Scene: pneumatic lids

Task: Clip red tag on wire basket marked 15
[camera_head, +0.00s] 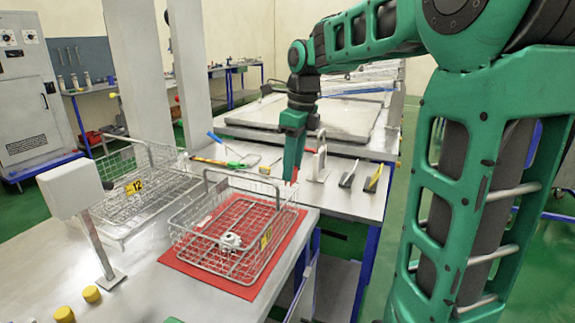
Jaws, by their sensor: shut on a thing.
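My gripper (291,179) points down at the back right corner of a wire basket (215,262). It is shut on a small red piece, the red tag (295,174), of which only a little shows by the fingertips. The tag is at or just above the basket's rim; I cannot tell whether it touches the wire. The basket stands on a red mat (200,277) and has a yellow label (266,239) on its right side, too small and slanted to read. A small white part (231,241) lies inside it.
Another wire basket with a yellow label (134,187) reading 12 stands at the left. A white box on a post (93,240) and yellow knobs (91,294) are at the front left. Hand tools (347,173) lie on the bench behind. My arm fills the right side.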

